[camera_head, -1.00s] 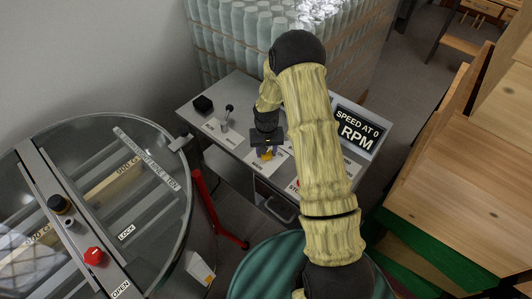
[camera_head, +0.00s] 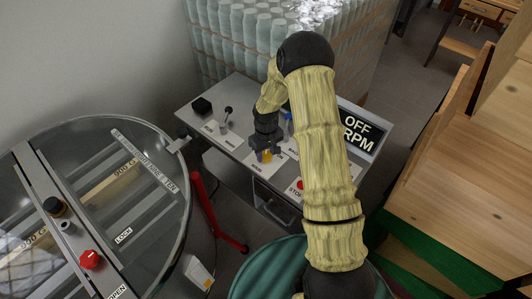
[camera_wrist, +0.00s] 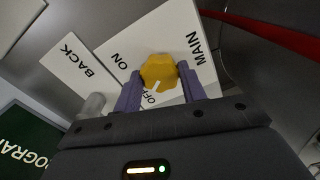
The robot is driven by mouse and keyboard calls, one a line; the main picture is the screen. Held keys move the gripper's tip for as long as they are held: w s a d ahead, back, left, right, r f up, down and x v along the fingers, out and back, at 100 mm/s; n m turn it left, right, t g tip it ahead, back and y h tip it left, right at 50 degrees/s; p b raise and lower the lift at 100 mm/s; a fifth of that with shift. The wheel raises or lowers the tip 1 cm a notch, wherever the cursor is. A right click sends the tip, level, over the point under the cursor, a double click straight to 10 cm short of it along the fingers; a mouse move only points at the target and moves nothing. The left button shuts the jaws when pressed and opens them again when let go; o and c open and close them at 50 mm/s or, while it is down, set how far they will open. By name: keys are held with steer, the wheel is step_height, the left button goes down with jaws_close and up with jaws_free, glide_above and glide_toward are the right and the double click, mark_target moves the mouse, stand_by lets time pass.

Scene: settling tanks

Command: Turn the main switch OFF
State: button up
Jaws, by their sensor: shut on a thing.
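The main switch (camera_wrist: 158,70) is a yellow knob on a white plate (camera_wrist: 120,35) marked MAIN, ON and OFF. Its white pointer mark faces the OFF label in the wrist view, where OFF is partly hidden. My gripper (camera_wrist: 159,74) is shut on the knob, one purple finger on each side. In the head view my gripper (camera_head: 264,150) is over the console, with a bit of the yellow knob (camera_head: 265,157) showing below it. The console's display (camera_head: 358,130) reads OFF above RPM, partly hidden by my arm.
Wooden furniture (camera_head: 465,190) stands right.

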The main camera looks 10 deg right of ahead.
mark_target(266, 155)
steer(key=o, duration=1)
steer(key=shift+r, duration=0.1)
step_height(266, 155, up, 17)
steer(key=b, duration=0.2)
steer(key=shift+r+b, duration=0.15)
steer(key=shift+b, duration=0.2)
steer(key=shift+s, duration=0.1)
steer(key=s+m+t, duration=0.1)
steer(key=s, duration=0.6)
steer(key=s+r+m, duration=0.1)
steer(key=s, duration=0.5)
steer(key=s+r+m+t, duration=0.1)
steer(key=s+m, duration=0.1)
steer(key=s, duration=0.5)
steer(key=shift+s+t, duration=0.3)
steer(key=shift+s, duration=0.05)
